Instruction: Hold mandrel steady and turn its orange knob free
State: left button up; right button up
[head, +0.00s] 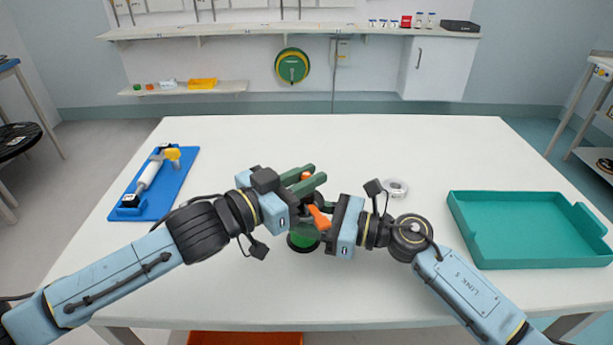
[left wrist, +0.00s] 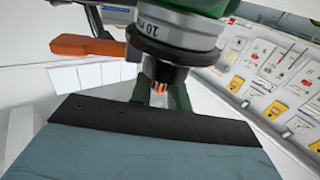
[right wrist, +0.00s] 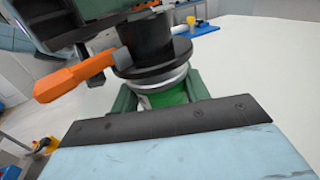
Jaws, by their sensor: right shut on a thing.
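The mandrel stands at the table's front middle; its green lower part (head: 303,240) shows below my grippers. It has a silver ring, a black collar (right wrist: 150,45) and an orange lever-like knob (head: 318,217) sticking out sideways. The knob also shows in the left wrist view (left wrist: 85,46) and right wrist view (right wrist: 75,77). My right gripper (right wrist: 160,95) is shut on the mandrel's green and silver body.
A teal tray (head: 475,235) stands at right. A white ring (head: 396,188) lies just behind my right gripper. The back of the white table is clear.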

pick_arm(q)
jog(key=o, duration=0.4)
jog(key=shift+c, duration=0.2)
jog(key=shift+a, duration=0.1)
jog(key=v, duration=1.2)
